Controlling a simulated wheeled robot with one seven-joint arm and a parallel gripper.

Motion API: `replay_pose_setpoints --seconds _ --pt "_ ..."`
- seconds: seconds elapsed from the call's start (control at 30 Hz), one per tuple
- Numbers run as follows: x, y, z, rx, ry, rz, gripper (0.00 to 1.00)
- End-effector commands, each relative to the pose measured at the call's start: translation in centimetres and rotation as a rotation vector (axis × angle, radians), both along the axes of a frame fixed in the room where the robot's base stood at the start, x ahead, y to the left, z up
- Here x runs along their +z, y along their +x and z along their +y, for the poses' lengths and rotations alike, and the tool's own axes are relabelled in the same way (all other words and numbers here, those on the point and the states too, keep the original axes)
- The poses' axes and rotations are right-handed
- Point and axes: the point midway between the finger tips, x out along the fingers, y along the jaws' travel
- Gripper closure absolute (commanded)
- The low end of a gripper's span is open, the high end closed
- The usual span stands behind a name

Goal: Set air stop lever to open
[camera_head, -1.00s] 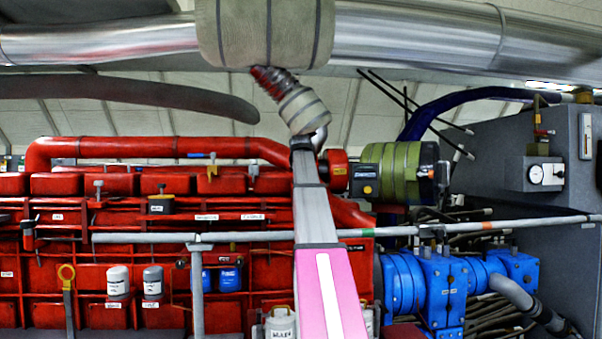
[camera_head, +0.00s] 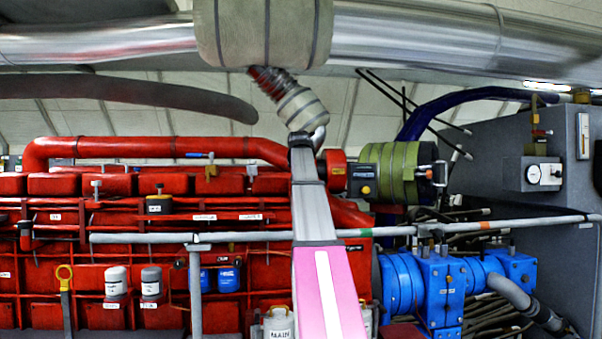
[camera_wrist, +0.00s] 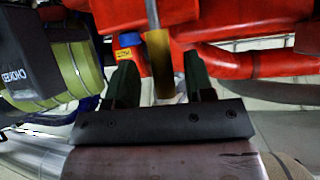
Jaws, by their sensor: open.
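My gripper (camera_wrist: 160,84) shows in the wrist view with its two dark fingers apart. A brass-yellow bar on a grey stem, which looks like a lever (camera_wrist: 158,62), appears between the fingers. I cannot tell whether either finger touches it, or read any label showing that it is the air stop lever or its setting. In the head view my arm reaches up the middle. The fingers cannot be made out there, and that bar is not identifiable.
Red engine covers (camera_head: 168,183) and a red pipe (camera_head: 150,147) fill the left. A green-wrapped housing (camera_head: 392,172) and blue pump housings (camera_head: 440,285) are to the right. A grey rail (camera_head: 140,238) runs across the front. A wrapped pipe (camera_head: 302,107) hangs near my arm's tip.

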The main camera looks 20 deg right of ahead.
Motion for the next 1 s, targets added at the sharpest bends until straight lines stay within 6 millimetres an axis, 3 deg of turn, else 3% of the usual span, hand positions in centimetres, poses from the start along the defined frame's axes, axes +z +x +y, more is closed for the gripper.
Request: replay_pose_setpoints --seconds 0.2,0.4,1.0 --pt "2.3 -3.4 1.7 -0.001 0.0 -0.002 0.52" --pt "3.9 -5.6 2.8 -0.001 0.0 -0.001 0.52" --pt "4.6 -6.5 3.2 -0.001 0.001 0.001 0.52"
